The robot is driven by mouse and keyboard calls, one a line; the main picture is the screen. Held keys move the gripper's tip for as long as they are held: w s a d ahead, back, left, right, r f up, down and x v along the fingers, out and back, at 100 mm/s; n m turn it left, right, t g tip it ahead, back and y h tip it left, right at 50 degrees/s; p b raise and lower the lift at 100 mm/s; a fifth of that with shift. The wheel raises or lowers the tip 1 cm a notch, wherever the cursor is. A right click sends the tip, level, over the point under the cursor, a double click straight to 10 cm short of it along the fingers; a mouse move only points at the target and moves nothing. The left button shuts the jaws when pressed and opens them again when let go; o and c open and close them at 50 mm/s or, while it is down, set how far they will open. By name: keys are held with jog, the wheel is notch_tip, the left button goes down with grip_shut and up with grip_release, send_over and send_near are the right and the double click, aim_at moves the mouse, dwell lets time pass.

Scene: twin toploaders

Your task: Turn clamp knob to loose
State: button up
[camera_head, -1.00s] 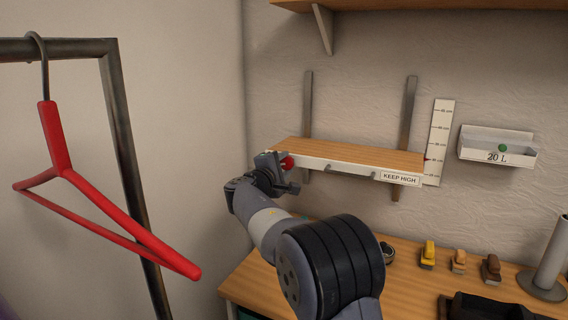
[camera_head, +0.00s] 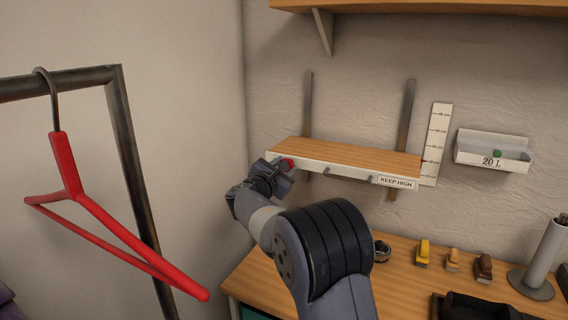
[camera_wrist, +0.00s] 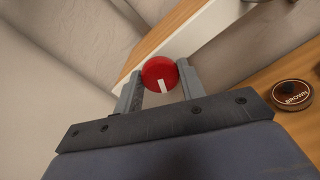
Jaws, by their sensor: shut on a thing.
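The clamp knob (camera_wrist: 158,72) is a round red knob with a white pointer mark, at the front left of the small wooden shelf (camera_head: 345,155). In the wrist view its mark points down and slightly right in the picture. My gripper (camera_wrist: 161,82) is shut on the knob, one finger on each side of it. In the head view my gripper (camera_head: 281,170) is at the shelf's left end, and only part of the red knob (camera_head: 290,163) shows beside it.
A ruler (camera_head: 436,143) and a 20 L bin (camera_head: 492,152) are on the wall to the right. A red hanger (camera_head: 72,180) hangs at left. The workbench (camera_head: 405,285) below holds several small items.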

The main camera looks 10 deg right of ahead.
jog(key=shift+r+n+p, duration=0.25)
jog(key=shift+n+p, duration=0.05)
jog(key=shift+n, duration=0.3)
jog(key=o, duration=1)
jog(key=shift+f, duration=0.2)
jog(key=shift+a, duration=0.1)
jog(key=b+v, duration=0.2)
jog(key=v, duration=0.8)
jog(key=shift+s+a, duration=0.2)
jog(key=shift+s, duration=0.15)
